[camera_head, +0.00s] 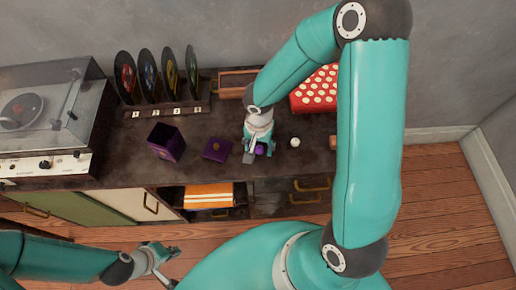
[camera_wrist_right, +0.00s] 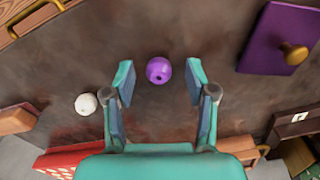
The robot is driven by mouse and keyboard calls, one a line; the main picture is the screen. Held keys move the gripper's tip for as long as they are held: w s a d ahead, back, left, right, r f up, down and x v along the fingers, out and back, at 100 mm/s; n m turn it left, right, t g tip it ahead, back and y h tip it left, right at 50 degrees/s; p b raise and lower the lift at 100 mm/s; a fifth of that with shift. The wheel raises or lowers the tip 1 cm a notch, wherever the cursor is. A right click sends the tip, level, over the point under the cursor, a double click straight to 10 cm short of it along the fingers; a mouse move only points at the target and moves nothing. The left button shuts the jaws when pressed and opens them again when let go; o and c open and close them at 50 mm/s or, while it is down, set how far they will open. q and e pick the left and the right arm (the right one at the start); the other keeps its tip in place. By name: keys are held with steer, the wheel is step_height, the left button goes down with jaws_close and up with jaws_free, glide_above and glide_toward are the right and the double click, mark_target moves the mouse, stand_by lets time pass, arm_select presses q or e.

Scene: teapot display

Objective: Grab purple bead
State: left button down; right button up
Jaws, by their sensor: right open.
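The purple bead (camera_head: 260,149) is on the dark cabinet top, partly hidden by my right gripper (camera_head: 254,152) in the head view. In the right wrist view the bead (camera_wrist_right: 159,70) is round with a dark hole and sits around the line between the fingertips. My right gripper (camera_wrist_right: 160,84) is open, with a finger on each side of the bead and gaps to both. My left gripper (camera_head: 163,262) is low in the head view, in front of the cabinet and far from the bead; its jaw opening is unclear.
A white bead (camera_head: 295,142) lies right of the purple one. A purple lid with a knob (camera_head: 217,149) and a purple box (camera_head: 167,143) stand to the left. A red dotted box (camera_head: 316,91), a record rack (camera_head: 165,107) and a turntable (camera_head: 45,115) are further off.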

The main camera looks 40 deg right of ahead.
steer(key=c, duration=0.8)
steer(key=shift+c, duration=0.2)
steer(key=shift+r, duration=0.15)
